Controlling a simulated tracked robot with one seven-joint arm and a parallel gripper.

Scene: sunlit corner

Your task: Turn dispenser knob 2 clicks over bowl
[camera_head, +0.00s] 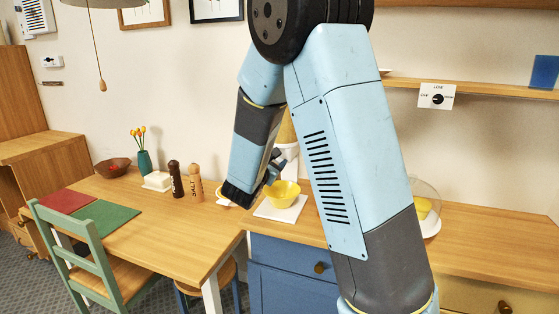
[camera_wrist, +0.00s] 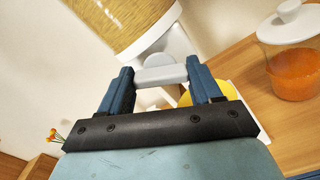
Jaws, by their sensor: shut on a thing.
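The dispenser (camera_wrist: 125,25) is a clear container of tan, grain-like contents with a white lower part; in the head view its tan container (camera_head: 287,128) is mostly behind my arm. Its pale grey knob (camera_wrist: 161,76) lies between the two blue fingers of my gripper (camera_wrist: 160,80), which is shut on it. In the head view my gripper (camera_head: 272,165) is beside the dispenser and partly hidden by my arm. The yellow bowl (camera_head: 283,192) stands on a white square base (camera_head: 280,210) below the dispenser. In the wrist view the bowl (camera_wrist: 222,92) is partly hidden behind a finger.
A lidded jar with orange contents (camera_wrist: 297,72) stands right of the dispenser in the wrist view. Dark and wooden mills (camera_head: 195,183), a white butter dish (camera_head: 157,181) and a vase of tulips (camera_head: 144,162) stand on the table.

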